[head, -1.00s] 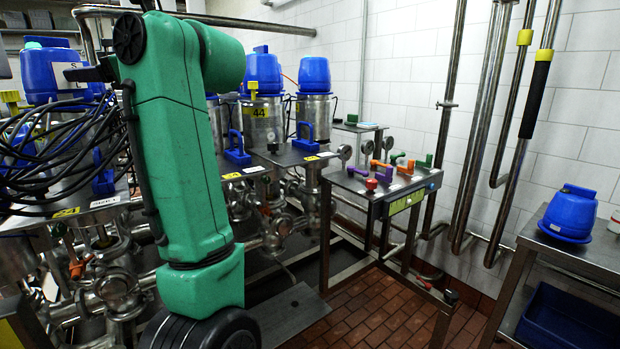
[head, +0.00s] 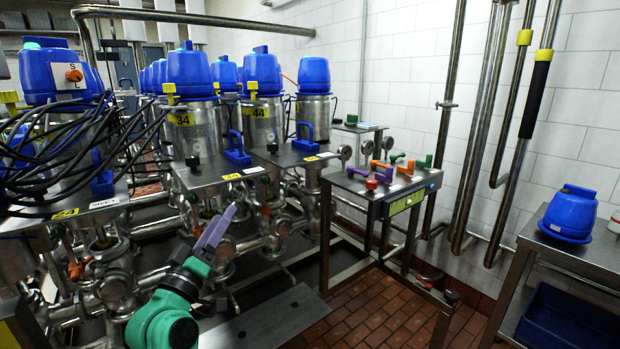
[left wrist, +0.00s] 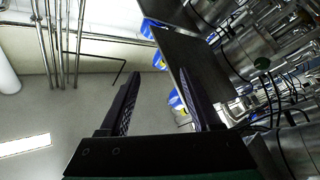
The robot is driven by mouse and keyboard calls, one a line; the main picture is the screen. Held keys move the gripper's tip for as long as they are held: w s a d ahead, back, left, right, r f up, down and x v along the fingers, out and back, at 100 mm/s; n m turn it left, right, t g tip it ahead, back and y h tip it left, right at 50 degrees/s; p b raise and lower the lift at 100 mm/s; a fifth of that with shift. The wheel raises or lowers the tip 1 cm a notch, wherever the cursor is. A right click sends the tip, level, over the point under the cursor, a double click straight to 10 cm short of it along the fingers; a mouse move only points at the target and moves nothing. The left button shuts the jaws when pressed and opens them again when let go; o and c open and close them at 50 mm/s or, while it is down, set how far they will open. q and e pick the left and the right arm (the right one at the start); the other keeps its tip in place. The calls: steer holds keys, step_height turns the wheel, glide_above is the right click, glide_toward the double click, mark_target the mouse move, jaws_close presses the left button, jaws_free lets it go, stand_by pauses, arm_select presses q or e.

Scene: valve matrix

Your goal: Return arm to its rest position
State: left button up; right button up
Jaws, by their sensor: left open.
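My left arm, green with a dark wrist, is low in the head view, in front of the valve rows. Its left gripper (head: 215,228) has purple-grey fingers that point up and to the right, in front of the steel pipework. In the left wrist view the two dark fingers of this gripper (left wrist: 160,76) stand well apart with nothing between them. The gripper holds nothing. My right gripper shows in neither view.
Steel valves with blue caps (head: 190,72) and pipes fill the left and centre. A small table (head: 345,182) with coloured handles stands right of centre. A bench (head: 528,228) with a blue cap (head: 570,214) is at far right. Brick floor (head: 370,310) between them is clear.

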arm_select(q)
steer(key=s+f+m+g+y, duration=0.15)
steer(key=s+f+g, duration=0.35)
steer(key=f, duration=0.6)
steer(key=s+f+m+g, duration=0.3)
steer(key=s+f+g, duration=0.1)
steer(key=f, duration=0.7)
steer(key=s+a+f+m+g+y, duration=0.1)
steer(key=s+a+f+g+y, duration=0.1)
steer(key=s+f+g, duration=0.6)
steer(key=s+a+f+m+g+y, duration=0.1)
steer(key=s+a+f+m+y, duration=0.3)
steer(key=s, duration=0.8)
step_height(320, 180, down, 21)
steer(key=s+d+n+g+h+p, duration=0.1)
steer(key=s+n+h+p, duration=0.1)
steer(key=s+a+f+g+p, duration=0.1)
steer(key=s+a+f+p, duration=0.1)
steer(key=s+f, duration=1.1)
steer(key=s, duration=0.3)
steer(key=shift+s+a, duration=0.25)
steer(key=shift+s, duration=0.1)
